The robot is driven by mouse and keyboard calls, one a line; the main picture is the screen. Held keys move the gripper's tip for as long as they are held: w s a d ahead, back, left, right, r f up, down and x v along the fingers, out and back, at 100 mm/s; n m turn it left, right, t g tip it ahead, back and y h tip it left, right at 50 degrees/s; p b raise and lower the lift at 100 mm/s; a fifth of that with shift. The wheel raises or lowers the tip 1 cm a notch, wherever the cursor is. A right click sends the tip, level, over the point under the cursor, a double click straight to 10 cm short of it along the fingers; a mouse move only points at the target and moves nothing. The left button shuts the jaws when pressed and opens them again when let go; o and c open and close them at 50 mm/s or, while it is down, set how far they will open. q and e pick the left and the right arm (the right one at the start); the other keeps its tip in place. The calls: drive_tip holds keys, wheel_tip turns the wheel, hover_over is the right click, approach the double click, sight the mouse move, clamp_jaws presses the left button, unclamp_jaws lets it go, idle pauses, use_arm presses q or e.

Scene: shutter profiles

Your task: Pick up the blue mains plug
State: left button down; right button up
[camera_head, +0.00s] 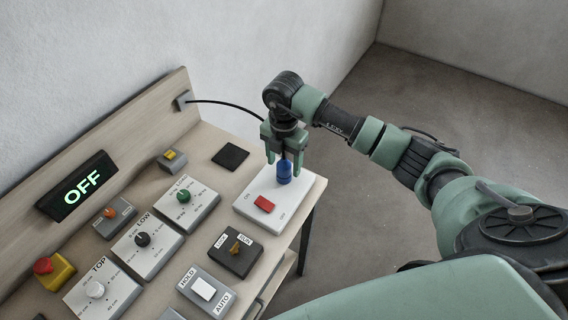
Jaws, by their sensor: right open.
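The blue mains plug (285,172) stands upright on a white panel (262,221) near the right end of the bench, beside a red switch (264,203). My right gripper (284,160) points down directly over the plug, with its fingers at either side of the plug's upper part. It is open; whether a finger touches the plug I cannot tell. A black cable (228,103) runs from a wall socket on the backboard toward the gripper and is partly hidden behind it. My left gripper is not in view.
Several control boxes with knobs and switches cover the bench (205,152) to the left, including a green knob box (186,215) and a yellow-and-red stop button (55,271). A display reading OFF (78,186) is on the backboard. A black square pad (230,156) lies left of the panel.

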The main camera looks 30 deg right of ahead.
drive_tip(key=shift+f, duration=0.85)
clamp_jaws()
drive_tip(key=shift+r, duration=0.1)
